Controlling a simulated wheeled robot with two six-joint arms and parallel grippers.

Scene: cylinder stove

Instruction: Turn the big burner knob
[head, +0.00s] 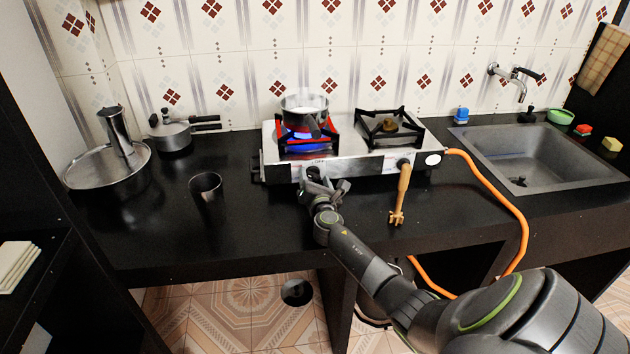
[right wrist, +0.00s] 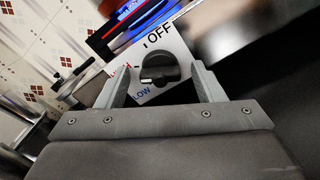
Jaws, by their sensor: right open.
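The gas stove (head: 345,168) stands on the black counter. Its left burner has a blue flame (head: 308,145) under a small pot (head: 304,108). My left gripper is not in view.
A wooden tool (head: 401,195) is at the stove's front, right of my gripper. An orange hose (head: 500,195) runs from the stove's right side. A dark cup (head: 207,192) stands to the left. The sink (head: 530,160) is at the right.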

